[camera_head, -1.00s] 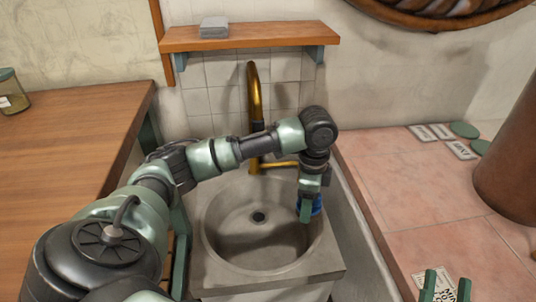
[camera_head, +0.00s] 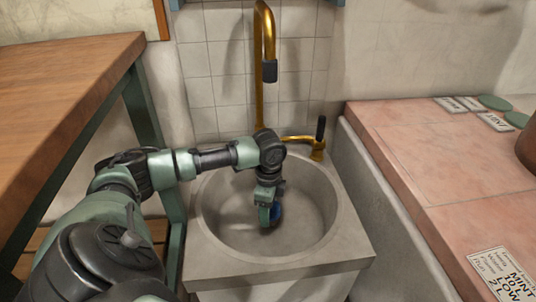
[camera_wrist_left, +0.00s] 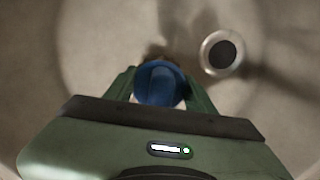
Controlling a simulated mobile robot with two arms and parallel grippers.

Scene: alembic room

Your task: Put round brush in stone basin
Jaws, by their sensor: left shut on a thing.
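The stone basin (camera_head: 325,257) is a square grey block with a round bowl, in the middle of the head view. My left gripper (camera_head: 268,216) points down inside the bowl. It is shut on the round brush (camera_head: 276,214), of which a blue part shows. In the left wrist view the blue round top of the brush (camera_wrist_left: 160,84) sits between the two green fingers of my left gripper (camera_wrist_left: 162,90), with the bowl floor behind it. The brush's lower end is hidden, so I cannot tell whether it touches the bowl floor. My right gripper is not in view.
A brass tap (camera_head: 262,70) rises behind the bowl, with a side lever (camera_head: 318,148) at right. The drain hole (camera_wrist_left: 222,53) shows in the left wrist view. A wooden table (camera_head: 65,100) stands at left, and a pink tiled counter (camera_head: 440,160) at right holds labels.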

